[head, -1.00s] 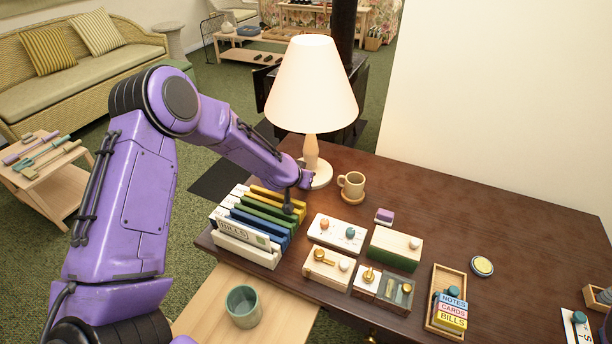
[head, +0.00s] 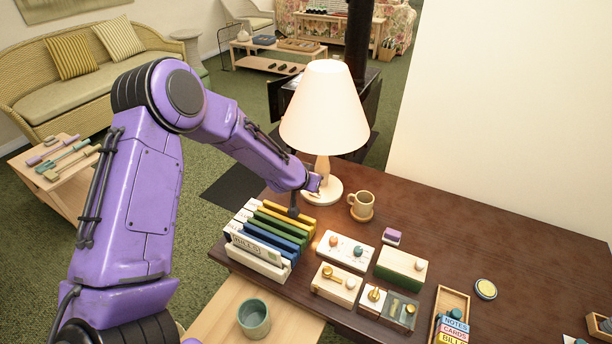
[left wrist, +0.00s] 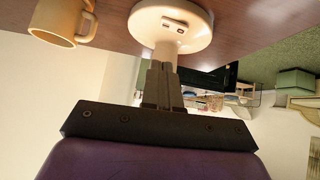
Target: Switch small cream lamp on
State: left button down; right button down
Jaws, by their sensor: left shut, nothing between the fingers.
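The cream lamp (head: 325,108) stands upright on the dark desk, with a cone shade, a pale stem and a round base (head: 326,194). In the left wrist view its base (left wrist: 150,28) shows at the top, with a small plate of two dark marks (left wrist: 174,26) on it that looks like a switch. My left gripper (head: 315,184) is at the lamp's stem, just above the base. In the left wrist view its fingers (left wrist: 163,68) are together and empty, pointing at the base near the stem. I cannot tell whether they touch it. My right gripper is not in view.
A mug (head: 361,205) stands just right of the lamp base. A rack of upright folders (head: 262,262) is below my left gripper. Several small boxes with knobs (head: 345,250) sit in front. The desk's right middle is mostly clear.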

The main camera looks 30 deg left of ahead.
pick_arm(q)
jog(key=d+v, duration=0.1)
jog(key=v, duration=0.6)
jog(key=shift+s, duration=0.4)
